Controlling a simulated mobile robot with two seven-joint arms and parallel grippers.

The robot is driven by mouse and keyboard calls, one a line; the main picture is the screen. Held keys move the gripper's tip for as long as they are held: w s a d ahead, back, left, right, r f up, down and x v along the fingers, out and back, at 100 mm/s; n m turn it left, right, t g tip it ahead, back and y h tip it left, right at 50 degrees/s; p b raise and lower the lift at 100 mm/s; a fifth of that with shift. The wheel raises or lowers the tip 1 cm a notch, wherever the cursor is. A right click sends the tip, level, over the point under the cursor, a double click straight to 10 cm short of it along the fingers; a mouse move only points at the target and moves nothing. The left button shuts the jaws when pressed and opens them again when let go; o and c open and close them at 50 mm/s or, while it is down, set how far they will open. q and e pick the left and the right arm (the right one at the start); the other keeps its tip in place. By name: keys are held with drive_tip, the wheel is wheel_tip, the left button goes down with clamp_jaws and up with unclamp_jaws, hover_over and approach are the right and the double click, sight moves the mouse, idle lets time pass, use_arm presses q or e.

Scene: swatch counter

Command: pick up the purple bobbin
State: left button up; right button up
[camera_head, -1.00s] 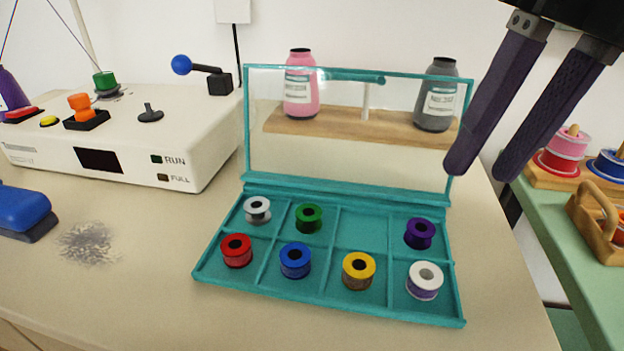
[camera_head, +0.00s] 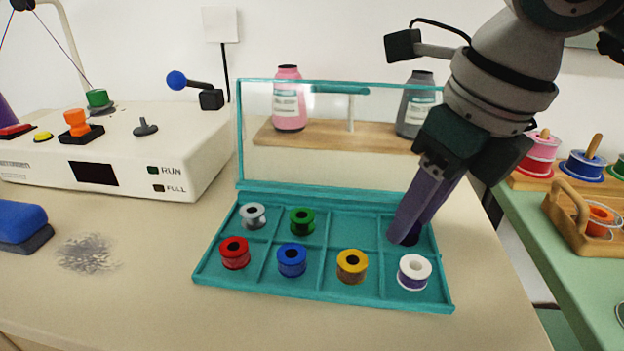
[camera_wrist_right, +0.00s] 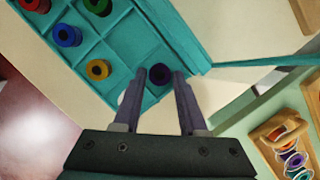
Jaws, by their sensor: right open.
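The purple bobbin (camera_wrist_right: 160,75) is in the back right compartment of the open teal box (camera_head: 330,297). In the right wrist view it appears between the two fingertips of my right gripper (camera_wrist_right: 160,80), with a gap on both sides. In the head view my right gripper (camera_head: 405,232) reaches down into that compartment and hides most of the bobbin. The right gripper is open, and its dark purple fingers stand around or just above the bobbin; their exact height is hard to tell. My left gripper is not in view.
A white bobbin with purple thread (camera_head: 414,271) sits in the compartment in front. Yellow (camera_head: 352,266), blue (camera_head: 292,260), red (camera_head: 235,252), green (camera_head: 302,221) and silver (camera_head: 252,215) bobbins fill others. The clear lid (camera_head: 330,150) stands raised behind.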

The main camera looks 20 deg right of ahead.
drive_tip(key=shift+f, duration=0.2)
clamp_jaws()
idle(0.4)
